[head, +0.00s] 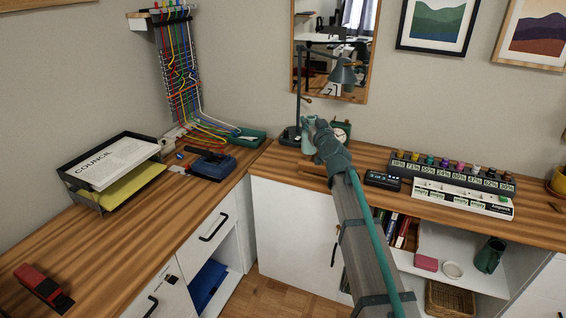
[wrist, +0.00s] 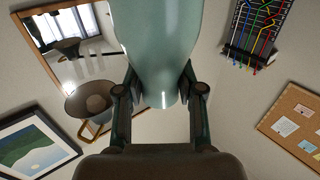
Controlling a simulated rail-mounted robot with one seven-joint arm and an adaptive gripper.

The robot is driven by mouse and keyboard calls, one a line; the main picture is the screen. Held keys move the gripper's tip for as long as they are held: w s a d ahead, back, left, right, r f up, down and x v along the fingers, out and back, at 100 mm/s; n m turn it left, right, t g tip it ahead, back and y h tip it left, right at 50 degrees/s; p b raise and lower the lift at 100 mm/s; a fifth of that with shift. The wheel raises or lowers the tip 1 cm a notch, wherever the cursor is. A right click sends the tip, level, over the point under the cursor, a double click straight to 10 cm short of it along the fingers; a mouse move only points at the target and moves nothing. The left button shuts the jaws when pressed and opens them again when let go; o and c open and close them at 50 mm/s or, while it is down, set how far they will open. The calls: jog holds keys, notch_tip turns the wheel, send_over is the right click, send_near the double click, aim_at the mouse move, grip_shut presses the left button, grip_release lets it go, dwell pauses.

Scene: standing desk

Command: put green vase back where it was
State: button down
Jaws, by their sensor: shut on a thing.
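The pale green vase (head: 307,137) is at the back of the counter, near the corner, below the mirror. It fills the upper middle of the wrist view (wrist: 160,45), between the two fingers. My gripper (head: 315,133) is shut on it, with a finger against each side. My arm reaches in from the front and hides part of the counter. I cannot tell whether the vase's base touches the counter.
A desk lamp (head: 343,74) and a small round clock (head: 341,133) stand close to the vase. A digital clock (head: 382,181) and a rack of small bottles (head: 455,178) are to the right. A green tray (head: 247,137) lies left. Wood between is clear.

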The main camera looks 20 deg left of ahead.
jog(key=s+a+r+n+g+y, duration=0.2)
jog(key=s+a, duration=0.2)
jog(key=a, duration=0.3)
jog(key=w+a+f, duration=0.3)
jog(key=w+f, duration=0.3)
jog(key=w+a+f, duration=0.4)
jog(key=w+f, duration=0.2)
jog(key=f, duration=0.1)
jog(key=shift+w, duration=0.2)
jog(key=shift+f, duration=0.15)
jog(key=c, duration=0.7)
grip_release()
jog(key=b+v, duration=0.2)
jog(key=v, duration=1)
jog(key=shift+s+b, duration=0.1)
jog(key=shift+b, duration=0.2)
